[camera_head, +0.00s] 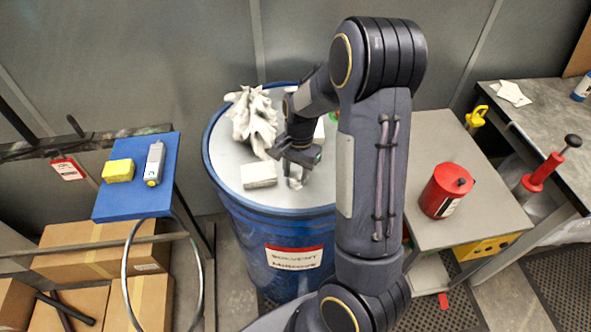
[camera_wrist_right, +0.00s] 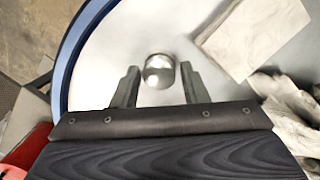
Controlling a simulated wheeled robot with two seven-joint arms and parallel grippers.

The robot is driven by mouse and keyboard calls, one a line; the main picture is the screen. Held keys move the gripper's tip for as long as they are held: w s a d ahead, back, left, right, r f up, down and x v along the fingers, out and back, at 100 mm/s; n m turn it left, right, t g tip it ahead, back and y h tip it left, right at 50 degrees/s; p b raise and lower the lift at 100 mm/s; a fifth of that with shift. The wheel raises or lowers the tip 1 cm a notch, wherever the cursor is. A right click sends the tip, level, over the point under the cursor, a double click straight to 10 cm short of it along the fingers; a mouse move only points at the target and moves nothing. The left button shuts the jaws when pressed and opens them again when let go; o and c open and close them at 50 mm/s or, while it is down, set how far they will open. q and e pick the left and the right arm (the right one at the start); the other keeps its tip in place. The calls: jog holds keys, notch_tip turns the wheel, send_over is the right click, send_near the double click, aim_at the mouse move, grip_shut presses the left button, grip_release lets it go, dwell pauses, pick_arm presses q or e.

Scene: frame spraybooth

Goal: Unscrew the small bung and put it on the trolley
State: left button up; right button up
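The small bung (camera_wrist_right: 158,70) is a shiny round metal piece on the pale lid of the blue drum (camera_head: 270,215). My right gripper (camera_head: 294,172) reaches down over the lid. In the right wrist view its two fingers (camera_wrist_right: 158,85) are open, one on each side of the bung, with gaps on both sides. No grip on the bung shows. In the head view the gripper hides much of the bung. The grey-topped trolley (camera_head: 480,210) stands to the right of the drum, partly behind my right arm. My left gripper is in neither view.
White crumpled rags (camera_head: 254,120) and a pale block (camera_head: 259,174) lie on the lid close to the gripper. A red can (camera_head: 446,190) and a yellow-handled item (camera_head: 476,119) are on the trolley. Bare trolley top lies around the can. A blue board (camera_head: 130,200) is at left.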

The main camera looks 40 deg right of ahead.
jog(key=shift+r+m+p, duration=0.15)
jog(key=shift+m+p, duration=0.15)
jog(key=shift+m, duration=1.1)
jog(key=m, duration=0.4)
jog(key=shift+m+t, duration=0.3)
jog(key=shift+t, duration=0.1)
jog(key=m, duration=0.5)
jog(key=shift+s+t, duration=0.1)
jog(key=shift+t, duration=0.2)
jog(key=shift+c, duration=0.4)
jog(key=c, duration=0.6)
jog(key=shift+o, duration=0.2)
jog(key=n, duration=0.4)
jog(key=shift+n+b, duration=0.35)
jog(key=shift+n, duration=0.05)
jog(key=shift+d, duration=0.1)
